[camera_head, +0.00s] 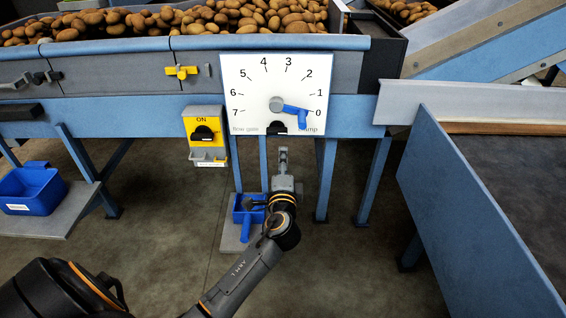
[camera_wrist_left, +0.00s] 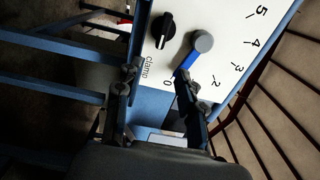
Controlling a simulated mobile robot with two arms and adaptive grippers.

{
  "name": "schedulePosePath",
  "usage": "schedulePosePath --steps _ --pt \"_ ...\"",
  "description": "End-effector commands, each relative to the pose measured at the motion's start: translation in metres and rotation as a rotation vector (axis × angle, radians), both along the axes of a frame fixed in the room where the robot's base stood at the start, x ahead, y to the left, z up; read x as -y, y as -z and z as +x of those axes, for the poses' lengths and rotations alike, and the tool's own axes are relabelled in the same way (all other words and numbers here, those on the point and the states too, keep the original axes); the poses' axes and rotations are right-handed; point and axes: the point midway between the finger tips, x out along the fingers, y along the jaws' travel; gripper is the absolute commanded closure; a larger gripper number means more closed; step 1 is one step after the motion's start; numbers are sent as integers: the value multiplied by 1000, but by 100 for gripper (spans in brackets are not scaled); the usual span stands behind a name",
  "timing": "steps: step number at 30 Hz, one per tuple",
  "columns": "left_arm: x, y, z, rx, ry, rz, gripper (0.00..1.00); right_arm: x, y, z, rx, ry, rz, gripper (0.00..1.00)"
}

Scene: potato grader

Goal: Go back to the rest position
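My left gripper (camera_head: 283,152) is in front of the grader, just below the white dial plate (camera_head: 240,75). In the left wrist view its two fingers (camera_wrist_left: 156,85) stand apart with nothing between them, so it is open and empty. The dial's grey hub carries a blue lever (camera_head: 295,110) that points at about 0; it also shows in the left wrist view (camera_wrist_left: 188,60). A black clamp knob (camera_head: 277,128) sits at the plate's lower edge and also shows in the left wrist view (camera_wrist_left: 165,30). My right gripper is not in view.
A yellow ON switch box (camera_head: 203,112) hangs left of the dial. A blue bin (camera_head: 32,188) stands on a low shelf at left; another blue container (camera_head: 243,207) is beside my left arm. A blue-sided conveyor (camera_head: 465,210) is at right. Potatoes (camera_head: 110,22) fill the top.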

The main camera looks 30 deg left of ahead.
Motion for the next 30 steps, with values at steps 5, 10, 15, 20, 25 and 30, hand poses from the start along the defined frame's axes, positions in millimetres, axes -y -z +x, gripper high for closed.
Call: schedulePosePath --steps 5,10,15,20,25,30 --pt "0 0 0 0 0 0 61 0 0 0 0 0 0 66" --pt "0 1 0 -1 0 -1 61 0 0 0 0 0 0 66" --pt "4 38 -5 -55 14 -75 61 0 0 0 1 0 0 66" --pt "18 137 -31 -199 25 -293 61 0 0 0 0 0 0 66" --pt "41 253 -89 -374 -15 -579 61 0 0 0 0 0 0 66" --pt "69 352 -172 -533 -121 -858 61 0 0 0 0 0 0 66"
